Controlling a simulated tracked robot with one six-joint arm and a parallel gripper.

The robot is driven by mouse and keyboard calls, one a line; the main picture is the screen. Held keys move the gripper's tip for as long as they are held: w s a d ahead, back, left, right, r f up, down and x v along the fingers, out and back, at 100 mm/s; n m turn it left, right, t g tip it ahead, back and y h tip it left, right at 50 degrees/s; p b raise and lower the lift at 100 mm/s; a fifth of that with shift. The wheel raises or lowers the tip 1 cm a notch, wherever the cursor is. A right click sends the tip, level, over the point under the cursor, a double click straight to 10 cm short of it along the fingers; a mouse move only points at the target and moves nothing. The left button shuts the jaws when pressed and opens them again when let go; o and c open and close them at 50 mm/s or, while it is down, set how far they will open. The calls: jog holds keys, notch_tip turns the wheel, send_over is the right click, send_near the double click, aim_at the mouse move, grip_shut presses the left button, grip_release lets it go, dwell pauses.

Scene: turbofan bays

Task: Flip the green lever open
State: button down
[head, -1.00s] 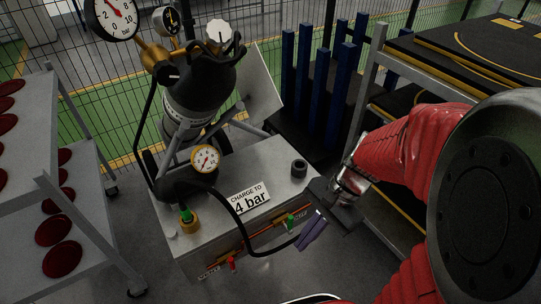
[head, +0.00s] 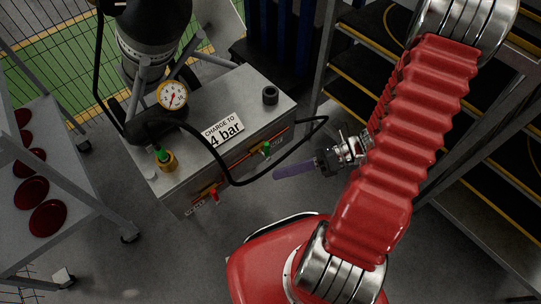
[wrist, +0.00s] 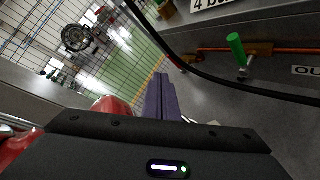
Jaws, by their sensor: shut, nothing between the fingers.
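The green lever (head: 265,149) is on the front face of the grey box (head: 273,112), toward its right end. In the wrist view the green lever (wrist: 236,46) stands tilted on a metal stem at an orange pipe, beside a partly cut-off label. My gripper (head: 277,173) is shut and empty, its purple fingers pointing left just below the lever in the head view. In the wrist view the fingers (wrist: 158,80) are together, with the lever to their right and a visible gap between them.
A black hose (head: 285,153) loops in front of the box near the lever and my gripper. A red lever (head: 213,195) is on the same front face. A gauge (head: 172,96) and a green-topped brass fitting (head: 162,158) are on top. Shelves stand at right.

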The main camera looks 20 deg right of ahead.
aim_at(267, 149)
jog(key=d+f+m+t, duration=0.2)
jog(key=f+m+t, duration=0.1)
jog(key=m, duration=0.3)
jog(key=w+d+f+m+t, duration=0.1)
jog(key=d+f+m+t, duration=0.1)
jog(key=m+t, duration=0.4)
jog(key=shift+f+m+h, duration=0.3)
jog(key=shift+f+m, duration=0.5)
jog(key=shift+x, duration=5.05)
jog(key=d, duration=0.1)
jog(key=w+d, duration=0.2)
jog(key=shift+d, duration=0.3)
